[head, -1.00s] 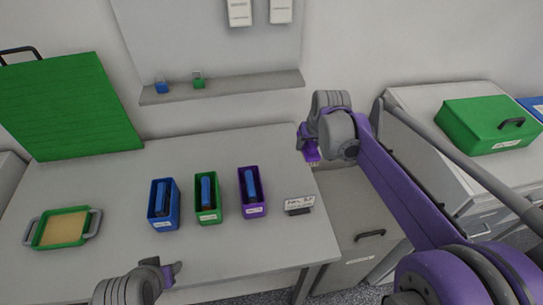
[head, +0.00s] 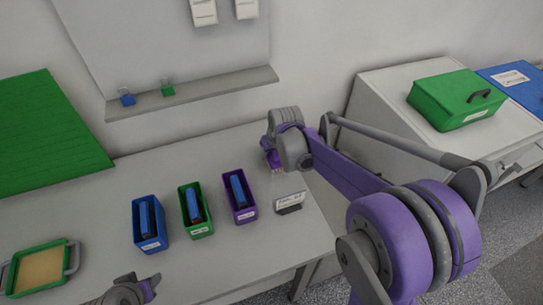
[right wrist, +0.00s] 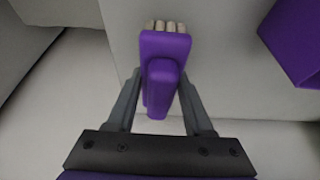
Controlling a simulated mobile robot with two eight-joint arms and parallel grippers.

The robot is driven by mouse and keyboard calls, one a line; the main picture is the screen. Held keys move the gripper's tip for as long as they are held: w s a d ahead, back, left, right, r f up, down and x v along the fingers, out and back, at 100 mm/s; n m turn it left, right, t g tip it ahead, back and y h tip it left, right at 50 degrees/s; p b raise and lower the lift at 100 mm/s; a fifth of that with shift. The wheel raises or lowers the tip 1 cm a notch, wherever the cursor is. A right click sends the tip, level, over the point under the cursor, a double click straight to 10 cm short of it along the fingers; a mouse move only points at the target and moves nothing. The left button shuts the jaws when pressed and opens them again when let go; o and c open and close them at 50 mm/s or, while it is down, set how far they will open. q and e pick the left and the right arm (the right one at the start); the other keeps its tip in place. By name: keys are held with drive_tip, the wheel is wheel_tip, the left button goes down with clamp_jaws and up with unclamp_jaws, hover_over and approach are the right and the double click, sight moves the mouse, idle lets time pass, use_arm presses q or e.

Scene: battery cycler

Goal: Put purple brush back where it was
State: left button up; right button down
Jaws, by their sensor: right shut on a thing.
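The purple brush (right wrist: 163,75) is between the fingers of my right gripper (right wrist: 160,100), which is shut on it. In the right wrist view its pale bristles point to the top of the picture. In the head view the right gripper (head: 272,155) is over the back right part of the table, right of the purple bin (head: 240,197). Part of a purple thing (right wrist: 295,40), likely that bin, shows at the right edge of the wrist view. My left gripper (head: 148,289) is low in the head view, in front of the bins; its fingers are not clear.
A blue bin (head: 150,225) and a green bin (head: 196,210) stand left of the purple one, each holding a blue item. A label stand (head: 289,202) is at the table's right. A wall shelf (head: 195,93) holds a small blue cup (head: 127,98) and a green cup (head: 167,89).

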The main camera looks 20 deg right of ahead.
drive_tip(key=shift+f, duration=0.95)
use_arm(q)
drive_tip(key=shift+f, duration=0.1)
drive_tip(key=shift+f, duration=0.15)
use_arm(e)
drive_tip(key=shift+f, duration=0.15)
drive_tip(key=shift+c, duration=1.4)
unclamp_jaws()
